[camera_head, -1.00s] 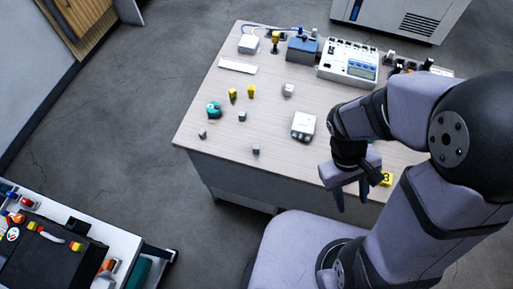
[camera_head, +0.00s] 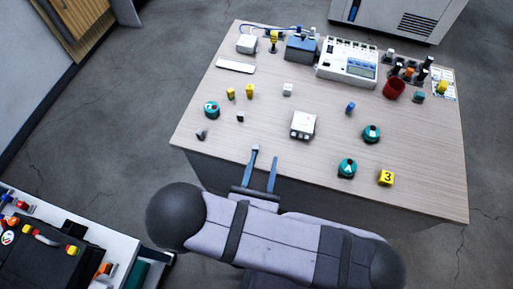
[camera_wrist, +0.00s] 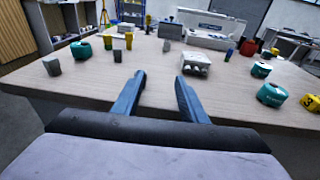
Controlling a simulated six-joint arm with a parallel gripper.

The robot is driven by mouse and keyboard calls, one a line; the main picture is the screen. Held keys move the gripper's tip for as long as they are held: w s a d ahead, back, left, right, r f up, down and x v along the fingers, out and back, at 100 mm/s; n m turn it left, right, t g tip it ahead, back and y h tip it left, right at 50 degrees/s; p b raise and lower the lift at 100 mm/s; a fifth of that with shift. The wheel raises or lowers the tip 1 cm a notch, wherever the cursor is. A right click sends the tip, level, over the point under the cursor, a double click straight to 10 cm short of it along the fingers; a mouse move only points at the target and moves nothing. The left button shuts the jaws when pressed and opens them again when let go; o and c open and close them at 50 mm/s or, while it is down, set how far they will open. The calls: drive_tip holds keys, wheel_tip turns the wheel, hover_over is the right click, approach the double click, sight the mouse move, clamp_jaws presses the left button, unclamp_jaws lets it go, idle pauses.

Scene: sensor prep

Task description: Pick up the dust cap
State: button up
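I cannot tell for sure which piece is the dust cap. Small grey pieces stand on the table at the left (camera_head: 200,134), left of centre (camera_head: 240,117) and further back (camera_head: 288,89). The left one also shows in the wrist view (camera_wrist: 52,66). A small blue piece (camera_head: 350,108) stands right of centre. My gripper (camera_head: 264,155) is open at the table's front edge, its two blue fingers apart. In the wrist view, no object shows between the fingertips (camera_wrist: 160,77). The left finger covers a small patch of tabletop in the head view.
A white box (camera_head: 303,125) stands beyond my fingers. Teal round pieces (camera_head: 347,168) and a yellow block marked 3 (camera_head: 387,178) are at the right. A red cup (camera_head: 394,88), a meter (camera_head: 347,65) and a blue box (camera_head: 301,48) stand further back.

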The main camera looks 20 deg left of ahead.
sight(255, 149)
drive_tip(key=shift+s+a+f+n+y, duration=0.3)
drive_tip(key=shift+s+a+n+y, duration=0.15)
drive_tip(key=shift+a+n+y, duration=0.1)
drive_tip(key=shift+s+a+f+n+y, duration=0.25)
drive_tip(key=shift+s+a+n+y, duration=0.2)
drive_tip(key=shift+a+y, duration=0.1)
drive_tip(key=shift+x, duration=1.15)
drive_tip(key=shift+b+x, duration=0.6)
drive_tip(key=shift+x, duration=1.95)
drive_tip(key=shift+a+f, duration=0.1)
drive_tip(key=shift+f, duration=0.05)
clamp_jaws()
